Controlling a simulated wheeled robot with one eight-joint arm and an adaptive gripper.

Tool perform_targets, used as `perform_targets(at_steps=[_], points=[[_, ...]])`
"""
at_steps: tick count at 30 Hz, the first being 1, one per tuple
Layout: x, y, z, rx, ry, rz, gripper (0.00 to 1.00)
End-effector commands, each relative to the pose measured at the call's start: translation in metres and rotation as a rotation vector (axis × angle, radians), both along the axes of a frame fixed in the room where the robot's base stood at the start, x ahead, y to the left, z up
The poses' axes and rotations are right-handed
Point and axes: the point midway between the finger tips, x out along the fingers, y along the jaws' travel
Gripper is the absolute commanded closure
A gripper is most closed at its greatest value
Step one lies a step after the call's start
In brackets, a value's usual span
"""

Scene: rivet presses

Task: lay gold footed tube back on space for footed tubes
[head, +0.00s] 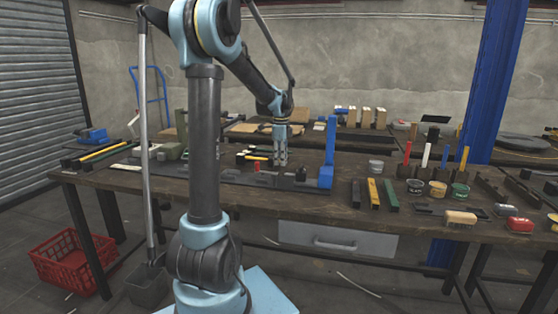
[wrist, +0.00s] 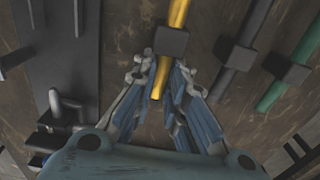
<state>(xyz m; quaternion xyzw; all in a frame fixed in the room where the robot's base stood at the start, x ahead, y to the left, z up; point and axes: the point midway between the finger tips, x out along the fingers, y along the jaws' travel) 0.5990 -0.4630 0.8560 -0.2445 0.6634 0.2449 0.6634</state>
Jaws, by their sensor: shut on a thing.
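In the wrist view a gold footed tube (wrist: 177,14) with a dark square foot (wrist: 172,42) runs between my fingers. My gripper (wrist: 160,76) is shut on it near its lower end. A dark bar (head: 355,194), a gold bar (head: 374,193) and a green bar (head: 391,195) lie side by side at the front right. No marked space for footed tubes is clearly recognisable.
In the wrist view a dark footed tube (wrist: 256,22) and a green footed tube (wrist: 304,50) lie to the right; a grey plate (wrist: 85,50) is at left. Bare wood shows in front of the post.

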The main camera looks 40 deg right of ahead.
Motion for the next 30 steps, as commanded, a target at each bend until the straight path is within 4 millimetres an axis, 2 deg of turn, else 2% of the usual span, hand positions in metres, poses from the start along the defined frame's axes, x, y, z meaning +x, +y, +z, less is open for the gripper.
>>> perform_targets(at_steps=[26,27,30], points=[[0.0,0.0,-0.012,0.0,0.0,0.0,1.0],[0.0,0.0,-0.012,0.0,0.0,0.0,0.83],[0.0,0.0,-0.012,0.0,0.0,0.0,0.64]])
